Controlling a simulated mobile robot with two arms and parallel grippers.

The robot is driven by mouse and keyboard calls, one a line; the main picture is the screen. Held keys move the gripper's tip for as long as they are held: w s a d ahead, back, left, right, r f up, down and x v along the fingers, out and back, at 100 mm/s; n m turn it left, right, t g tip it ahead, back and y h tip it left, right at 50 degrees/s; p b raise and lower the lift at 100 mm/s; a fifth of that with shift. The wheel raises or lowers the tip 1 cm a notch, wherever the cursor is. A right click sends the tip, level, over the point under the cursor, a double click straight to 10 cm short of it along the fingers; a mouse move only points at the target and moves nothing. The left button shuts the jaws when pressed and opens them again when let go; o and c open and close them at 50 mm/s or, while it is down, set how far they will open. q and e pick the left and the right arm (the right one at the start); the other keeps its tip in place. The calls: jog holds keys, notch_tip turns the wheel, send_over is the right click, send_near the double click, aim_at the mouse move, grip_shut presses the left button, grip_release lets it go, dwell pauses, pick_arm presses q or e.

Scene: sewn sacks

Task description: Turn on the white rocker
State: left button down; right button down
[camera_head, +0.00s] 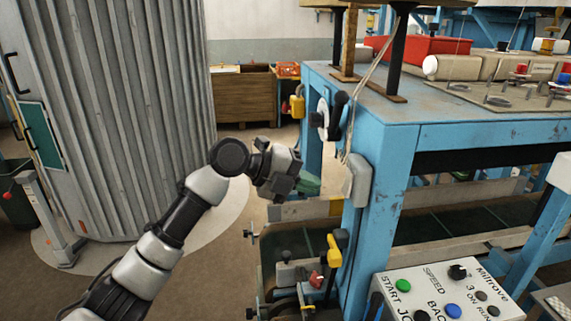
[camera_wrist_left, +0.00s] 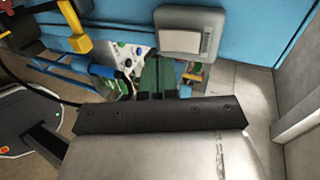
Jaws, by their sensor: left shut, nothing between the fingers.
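A grey switch box (camera_head: 360,181) is fixed to the blue post, and I see it edge-on in the head view. In the left wrist view the switch box (camera_wrist_left: 190,18) shows its front, with a pale rocker plate (camera_wrist_left: 180,41) and a striped label beside it. I cannot tell which way the rocker is tipped. My left gripper (camera_head: 312,184) has green fingers, shut and empty, pointing toward the box from its left and apart from it. In the left wrist view its fingertips (camera_wrist_left: 157,62) appear just below and left of the rocker. My right gripper is not in view.
The blue frame (camera_head: 382,160) carries a worktop. A white control panel (camera_head: 445,290) with coloured buttons stands at lower right. A yellow-handled lever (camera_head: 334,250) is below my gripper. A grey corrugated cabinet (camera_head: 110,110) stands at left. Open floor lies behind my arm.

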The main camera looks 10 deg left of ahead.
aim_at(345, 189)
pick_arm(q)
jog(key=d, duration=0.1)
jog(key=d+p, duration=0.1)
jog(key=w+d+p, duration=0.1)
jog(key=shift+w+d+f, duration=0.1)
jog(key=shift+d+f, duration=0.15)
jog(key=shift+d, duration=0.15)
jog(key=shift+w+d+f, duration=0.15)
jog(key=shift+d+f, duration=0.1)
jog(key=shift+d, duration=0.2)
jog(key=f+h+b, duration=0.1)
jog(key=b, duration=0.5)
jog(key=shift+d+f+t+b, duration=0.1)
jog(key=shift+d+t+b, duration=0.05)
jog(key=shift+t+b, duration=0.15)
jog(key=shift+r+p, duration=0.55)
jog(key=shift+f, duration=0.1)
